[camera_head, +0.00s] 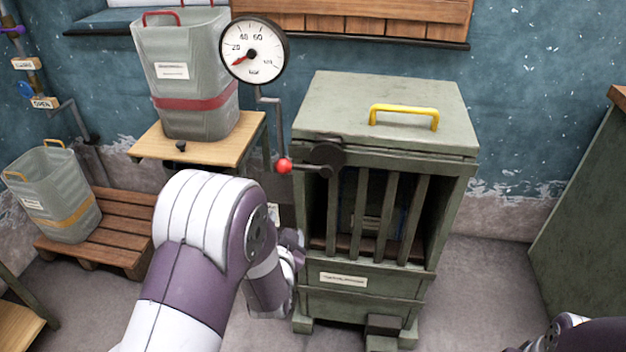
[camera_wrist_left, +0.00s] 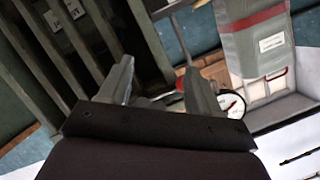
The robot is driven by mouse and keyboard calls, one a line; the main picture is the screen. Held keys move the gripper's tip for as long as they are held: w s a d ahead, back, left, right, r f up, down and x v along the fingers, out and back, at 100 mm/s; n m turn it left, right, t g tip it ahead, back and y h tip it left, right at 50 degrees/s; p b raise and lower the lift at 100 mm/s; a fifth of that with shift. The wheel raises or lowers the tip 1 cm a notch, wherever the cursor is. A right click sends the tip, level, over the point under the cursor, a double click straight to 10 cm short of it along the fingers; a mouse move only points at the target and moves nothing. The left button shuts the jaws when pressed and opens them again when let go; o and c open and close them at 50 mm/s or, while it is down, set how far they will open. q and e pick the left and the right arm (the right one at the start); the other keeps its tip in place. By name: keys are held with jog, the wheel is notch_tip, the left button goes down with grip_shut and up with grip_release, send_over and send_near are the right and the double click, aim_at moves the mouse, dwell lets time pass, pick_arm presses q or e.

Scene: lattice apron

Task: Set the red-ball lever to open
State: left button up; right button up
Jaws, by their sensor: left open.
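The red-ball lever (camera_head: 284,165) is a dark bar with a red ball at its left end. It points left from a dark round pivot (camera_head: 326,153) at the upper front-left corner of the grey-green cabinet (camera_head: 345,110). My left gripper (camera_head: 296,245) is below the ball, beside the cabinet's front left edge, and partly hidden by my own arm. It looks apart from the lever. In the left wrist view my gripper's two fingers (camera_wrist_left: 158,85) are spread with nothing clearly between them. My right gripper is out of view.
The cabinet has vertical front bars and a yellow handle (camera_head: 405,112) on top. A pressure gauge (camera_head: 253,51) hangs left of it. A grey bin (camera_head: 183,60) stands on a small wooden table (camera_head: 240,135). Another bin (camera_head: 50,195) stands on a pallet (camera_head: 120,215). Floor right of the cabinet is clear.

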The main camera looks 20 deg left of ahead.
aim_at(283, 171)
pick_arm(q)
notch_tip(283, 171, up, 6)
jog(key=w+a+r+m+t+y, duration=0.1)
jog(key=m+t+y, duration=0.1)
jog(key=t, duration=0.1)
jog(key=x, duration=0.4)
jog(key=b+x, duration=0.1)
jog(key=x, duration=0.7)
jog(key=shift+w+f, duration=0.25)
jog(key=shift+f, duration=0.15)
grip_shut()
